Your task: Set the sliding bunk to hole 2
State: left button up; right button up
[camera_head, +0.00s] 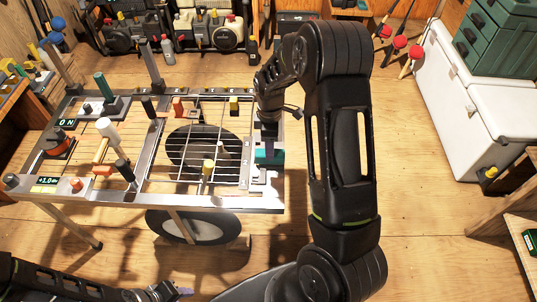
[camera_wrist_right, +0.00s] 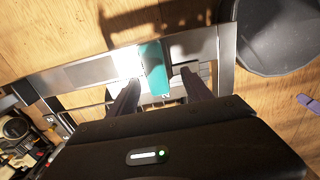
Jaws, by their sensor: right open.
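A teal block (camera_head: 269,152), which looks like the sliding bunk, sits on the right-hand rail of the metal trailer frame (camera_head: 215,202). My right gripper (camera_head: 268,126) points down over it from above. In the right wrist view, the teal block (camera_wrist_right: 154,68) shows between and just beyond the two open fingers (camera_wrist_right: 160,92), with a gap to each. Small marks run along the rail beside the block, too small to read, so I cannot tell which hole it is at. My left gripper (camera_head: 166,292) is low at the bottom left, away from the frame; its jaws are unclear.
A wire grid with upright pegs and a mallet (camera_head: 107,130) covers the frame's top. A wheel (camera_head: 195,226) is under it. Floor between frame and chest is clear apart from my arm.

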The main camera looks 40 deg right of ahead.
aim_at(268, 165)
notch_tip(268, 165, down, 6)
jog(key=shift+f, duration=0.1)
dwell(0.4)
grip_shut()
dwell(0.4)
dwell(0.8)
